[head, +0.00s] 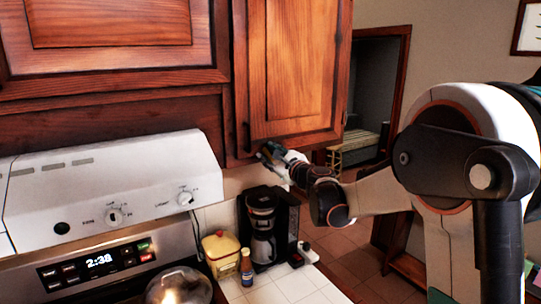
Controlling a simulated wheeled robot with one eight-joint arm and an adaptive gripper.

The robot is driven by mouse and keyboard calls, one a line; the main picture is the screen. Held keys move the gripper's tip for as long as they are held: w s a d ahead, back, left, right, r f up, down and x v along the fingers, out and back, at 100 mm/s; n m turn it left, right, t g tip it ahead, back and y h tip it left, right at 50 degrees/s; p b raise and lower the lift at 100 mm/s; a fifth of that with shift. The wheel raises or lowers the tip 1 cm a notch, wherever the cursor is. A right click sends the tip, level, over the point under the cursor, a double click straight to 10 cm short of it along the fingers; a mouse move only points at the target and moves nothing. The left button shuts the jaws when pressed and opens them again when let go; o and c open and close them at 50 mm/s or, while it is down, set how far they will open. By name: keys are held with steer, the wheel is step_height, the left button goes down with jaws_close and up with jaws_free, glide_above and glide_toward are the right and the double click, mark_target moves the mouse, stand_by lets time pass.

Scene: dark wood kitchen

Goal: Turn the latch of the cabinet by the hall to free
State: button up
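The cabinet by the hall (295,65) is the reddish wood upper cabinet beside the doorway, and its door looks closed. A small dark upright piece (246,137) sits at the door's lower left edge. I cannot tell whether it is the latch or a handle. My gripper (266,155) is at the cabinet's bottom edge, just right of and below that dark piece. Its fingers are small and partly blurred here, so I cannot tell whether they are open or touching the cabinet. No other latch shows clearly.
A white range hood (110,190) is at left, above an oven panel (98,262). The hall doorway (375,85) opens at right.

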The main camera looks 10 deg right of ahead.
steer(key=shift+c, duration=0.3)
jaws_close()
steer(key=shift+f, duration=0.1)
steer(key=n+b, duration=0.2)
steer(key=n, duration=0.1)
steer(key=a+f+n+b, duration=0.1)
steer(key=n+b, duration=0.1)
steer(key=n, duration=0.2)
steer(key=f+n+b, duration=0.1)
steer(key=n+b, duration=0.1)
steer(key=n, duration=0.1)
steer(key=shift+s+a+f+n+b, duration=0.2)
steer(key=shift+f+n+b, duration=0.1)
steer(key=shift+n, duration=0.1)
stand_by(0.5)
steer(key=shift+o, duration=0.3)
jaws_free()
